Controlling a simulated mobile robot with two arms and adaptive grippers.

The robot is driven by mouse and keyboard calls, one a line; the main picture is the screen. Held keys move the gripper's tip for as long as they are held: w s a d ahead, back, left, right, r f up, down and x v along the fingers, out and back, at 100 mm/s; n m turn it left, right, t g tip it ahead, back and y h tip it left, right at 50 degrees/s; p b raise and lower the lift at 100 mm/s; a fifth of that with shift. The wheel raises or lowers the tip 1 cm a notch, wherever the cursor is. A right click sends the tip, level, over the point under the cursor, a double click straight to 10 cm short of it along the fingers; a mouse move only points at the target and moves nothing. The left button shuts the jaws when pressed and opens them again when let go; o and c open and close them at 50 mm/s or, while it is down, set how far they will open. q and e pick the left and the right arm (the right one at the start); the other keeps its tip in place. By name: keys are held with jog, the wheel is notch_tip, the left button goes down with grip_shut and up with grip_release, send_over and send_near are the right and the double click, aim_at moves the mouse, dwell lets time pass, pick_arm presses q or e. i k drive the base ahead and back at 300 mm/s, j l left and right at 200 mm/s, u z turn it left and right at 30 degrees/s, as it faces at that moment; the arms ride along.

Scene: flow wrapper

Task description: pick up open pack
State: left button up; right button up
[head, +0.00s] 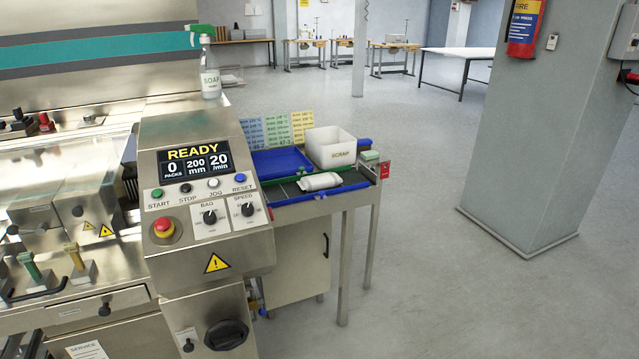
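A white wrapped pack (320,181) lies on the dark outfeed belt (285,190) at the right end of the machine, close to the front edge. From here I cannot tell whether its ends are open or sealed. Neither of my grippers shows in the head view.
A white scrap bin (331,149) and a blue tray (276,163) stand behind the pack. The control panel (198,190), with a READY display, rises left of the outfeed. A grey pillar (540,120) stands at the right. The floor (430,270) between is clear.

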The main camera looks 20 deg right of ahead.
aim_at(313, 182)
jog(key=i+l+u, duration=0.1)
jog(key=l, duration=0.25)
jog(key=i+l+u, duration=0.15)
jog(key=l, duration=0.25)
jog(key=i+l+u, duration=0.1)
jog(key=l, duration=0.3)
jog(key=i, duration=0.1)
